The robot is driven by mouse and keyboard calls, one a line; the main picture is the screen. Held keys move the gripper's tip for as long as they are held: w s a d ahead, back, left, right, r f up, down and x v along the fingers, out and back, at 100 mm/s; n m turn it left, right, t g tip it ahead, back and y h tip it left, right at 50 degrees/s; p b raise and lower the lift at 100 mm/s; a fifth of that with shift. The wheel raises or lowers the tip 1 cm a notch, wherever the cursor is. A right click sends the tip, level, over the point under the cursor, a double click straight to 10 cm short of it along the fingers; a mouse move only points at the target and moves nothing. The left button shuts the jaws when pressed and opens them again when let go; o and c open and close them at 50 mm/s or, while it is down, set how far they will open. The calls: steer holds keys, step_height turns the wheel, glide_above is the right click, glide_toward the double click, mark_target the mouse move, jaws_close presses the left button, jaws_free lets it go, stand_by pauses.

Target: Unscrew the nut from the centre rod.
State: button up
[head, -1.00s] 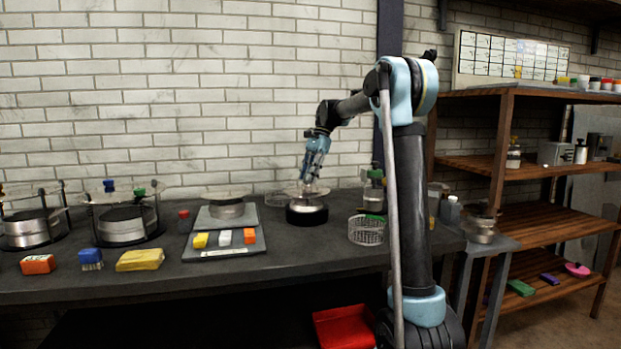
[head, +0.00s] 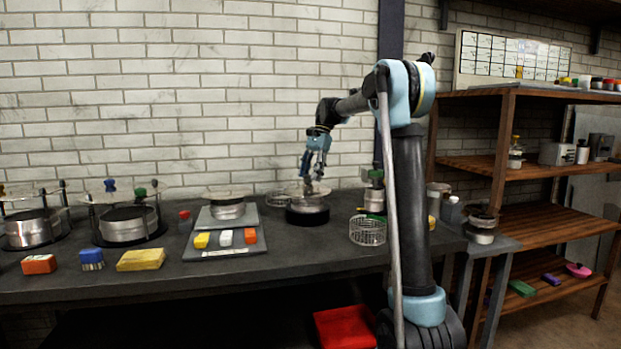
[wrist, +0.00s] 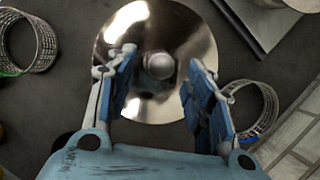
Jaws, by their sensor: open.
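A round shiny metal disc (wrist: 135,38) lies below my gripper in the wrist view. At its centre is a small rounded metal piece (wrist: 159,66), which looks like the nut on the centre rod; the rod itself is hidden from above. My gripper (wrist: 160,62) is open, with one blue-padded finger on each side of this centre piece and a clear gap to both. In the head view my gripper (head: 312,187) points down over the round metal unit (head: 307,204) on its black base. The nut is too small to make out there.
Wire baskets stand on both sides of the unit, one at front right (head: 367,230) and one behind left (head: 278,198). A grey stepped board (head: 225,250) with coloured blocks lies to the left. A jar (head: 374,198) stands to the right.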

steer(key=v, duration=1.1)
steer(key=s+d+r+n+t+y, duration=0.1)
steer(key=s+d+r+n+t, duration=0.15)
steer(key=n, duration=0.95)
steer(key=s+d+r+n+t, duration=0.1)
steer(key=s+r+n+t, duration=0.15)
steer(key=n, duration=0.95)
steer(key=shift+g, duration=0.3)
steer(key=x, duration=1.1)
steer(key=s+x, duration=0.1)
steer(key=x, duration=0.5)
steer(key=shift+a, duration=0.4)
